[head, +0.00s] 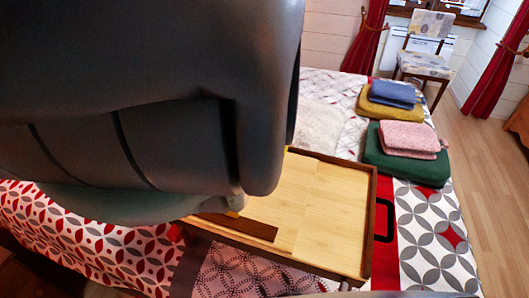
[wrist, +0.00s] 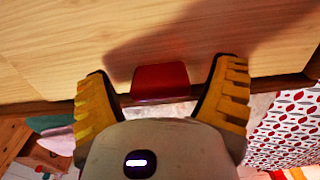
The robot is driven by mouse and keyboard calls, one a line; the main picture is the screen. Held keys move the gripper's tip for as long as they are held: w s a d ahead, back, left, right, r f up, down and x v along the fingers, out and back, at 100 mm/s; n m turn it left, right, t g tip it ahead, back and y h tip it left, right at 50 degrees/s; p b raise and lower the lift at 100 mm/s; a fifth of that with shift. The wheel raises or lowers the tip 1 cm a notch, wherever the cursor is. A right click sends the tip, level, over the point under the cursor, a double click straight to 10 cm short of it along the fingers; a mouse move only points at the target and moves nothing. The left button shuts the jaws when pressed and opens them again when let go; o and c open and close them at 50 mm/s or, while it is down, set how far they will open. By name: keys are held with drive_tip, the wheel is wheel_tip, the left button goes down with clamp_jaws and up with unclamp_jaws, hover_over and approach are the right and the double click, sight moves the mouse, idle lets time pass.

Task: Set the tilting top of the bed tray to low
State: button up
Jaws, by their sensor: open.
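The bed tray (head: 374,205) stands on the bed, with a light wood top (head: 325,205) inside a dark brown rim. The top looks close to flat; its exact tilt is hard to tell. A dark brown strip (head: 236,226) lies along its near left part. In the wrist view the wood top (wrist: 150,30) fills the upper part, and a red tab (wrist: 160,82) sits at its dark edge. My gripper (wrist: 162,68) is open, its yellow fingers on either side of the red tab, with visible gaps. In the head view my arm hides most of the gripper and the tray's left part.
Folded blue and mustard cloths (head: 391,98) and pink and green cloths (head: 408,142) lie on the bed beyond the tray. A black loop handle (head: 391,222) is on the tray's right side. A chair (head: 427,50) stands at the back; the wooden floor (head: 480,150) at right is clear.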

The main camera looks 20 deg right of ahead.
drive_tip(key=shift+f, duration=0.15)
drive_tip(key=shift+c, duration=0.3)
drive_tip(key=c, duration=1.2)
drive_tip(key=shift+t+h, duration=0.5)
drive_tip(key=shift+t, duration=0.1)
drive_tip(key=r+p, duration=0.1)
drive_tip(key=p, duration=0.2)
drive_tip(key=r+p, duration=0.2)
drive_tip(key=p, duration=0.1)
drive_tip(key=r+p, duration=0.1)
drive_tip(key=p, duration=0.3)
drive_tip(key=shift+s+a+r, duration=0.2)
drive_tip(key=shift+s+a, duration=0.05)
drive_tip(key=shift+c, duration=0.2)
drive_tip(key=r+p, duration=0.1)
drive_tip(key=p, duration=0.1)
drive_tip(key=r+p, duration=0.1)
drive_tip(key=p, duration=0.1)
drive_tip(key=r+t+p, duration=0.1)
drive_tip(key=p, duration=0.1)
drive_tip(key=shift+s+a+h+p, duration=0.3)
drive_tip(key=shift+s+h+p, duration=0.05)
drive_tip(key=shift+s+h, duration=0.05)
drive_tip(key=shift+t, duration=0.4)
drive_tip(key=p+v, duration=0.2)
drive_tip(key=p, duration=0.1)
drive_tip(key=p+v, duration=0.2)
drive_tip(key=shift+s+a, duration=0.3)
drive_tip(key=shift+s, duration=0.05)
